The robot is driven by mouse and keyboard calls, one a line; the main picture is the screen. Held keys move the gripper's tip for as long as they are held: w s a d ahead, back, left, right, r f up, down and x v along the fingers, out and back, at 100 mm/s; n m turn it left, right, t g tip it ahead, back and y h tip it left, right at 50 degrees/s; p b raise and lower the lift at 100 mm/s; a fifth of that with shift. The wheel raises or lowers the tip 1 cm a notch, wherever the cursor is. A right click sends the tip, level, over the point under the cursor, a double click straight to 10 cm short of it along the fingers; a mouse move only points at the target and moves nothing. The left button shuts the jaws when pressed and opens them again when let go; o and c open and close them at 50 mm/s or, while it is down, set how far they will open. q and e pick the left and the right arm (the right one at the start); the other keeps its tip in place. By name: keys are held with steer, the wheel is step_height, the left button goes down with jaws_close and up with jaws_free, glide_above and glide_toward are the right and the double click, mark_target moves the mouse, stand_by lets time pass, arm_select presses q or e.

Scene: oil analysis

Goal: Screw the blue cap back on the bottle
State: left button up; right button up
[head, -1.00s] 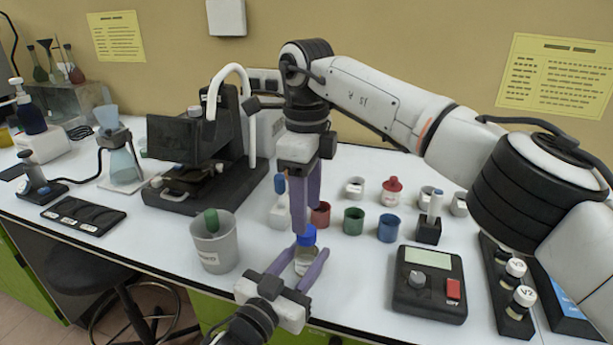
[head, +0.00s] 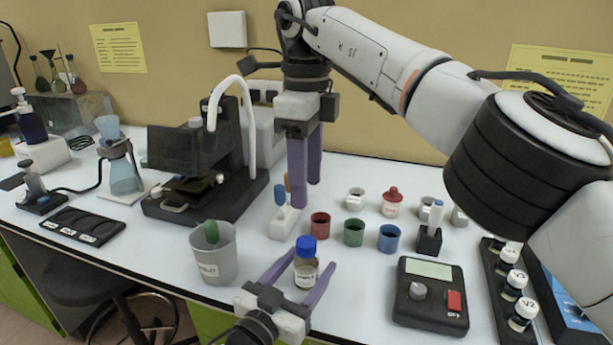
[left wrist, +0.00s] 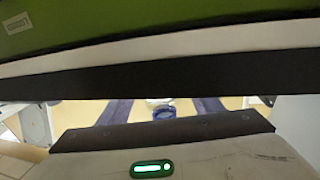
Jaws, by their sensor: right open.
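The bottle (head: 306,273) stands upright near the table's front edge, with a pale label and dark contents. The blue cap (head: 306,246) sits level on its top; how tightly it is screwed cannot be told. My left gripper (head: 313,258) reaches in from the front with one finger on each side of the bottle. It looks open, with a gap beside the bottle. In the left wrist view the blue cap (left wrist: 164,114) shows between the fingers. My right gripper (head: 306,195) points down, open and empty, above and behind the bottle, clear of the cap.
A grey beaker (head: 214,262) with a green-topped item stands left of the bottle. Red (head: 320,226), green (head: 354,233) and blue (head: 388,238) cups stand behind and right. A meter (head: 432,290) lies to the right. The microscope-like device (head: 200,165) stands back left.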

arm_select(q)
steer(key=v, duration=1)
steer(key=shift+s+a, duration=0.1)
steer(key=shift+s, duration=0.05)
steer(key=shift+s, duration=0.1)
